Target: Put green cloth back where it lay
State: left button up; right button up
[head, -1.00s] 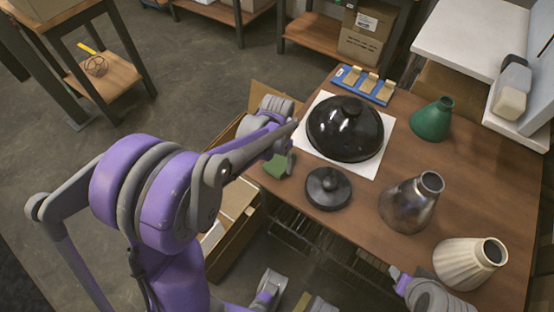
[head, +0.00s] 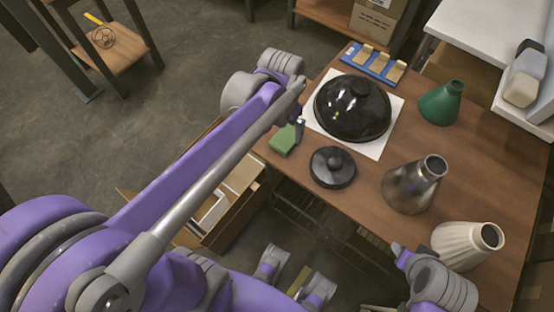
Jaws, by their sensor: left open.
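The green cloth (head: 284,140) is a small folded piece at the left edge of the wooden table, left of the white sheet. My left gripper (head: 298,127) is open, close beside the cloth at its upper right. My arm partly hides the gripper, and I cannot tell whether a finger touches the cloth. Part of my right arm shows at the lower right near the cream shade; its jaws are not clear.
A glossy black dome (head: 352,107) sits on a white sheet (head: 381,143). A black knobbed disc (head: 333,168), a metal shade (head: 412,187), a cream shade (head: 462,245), a green shade (head: 440,104) and a blue rack (head: 368,70) share the table (head: 480,165). An open cardboard box (head: 232,205) stands left below the table.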

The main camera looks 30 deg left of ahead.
pick_arm(q)
jog(key=s+d+f+t, duration=0.1)
jog(key=s+d+f, duration=0.1)
jog(key=s, duration=0.3)
jog(key=s+d+f+t, duration=0.2)
jog(key=s, duration=0.4)
jog(key=shift+s+d+n+t, duration=0.25)
jog(key=shift+d+n+t, duration=0.05)
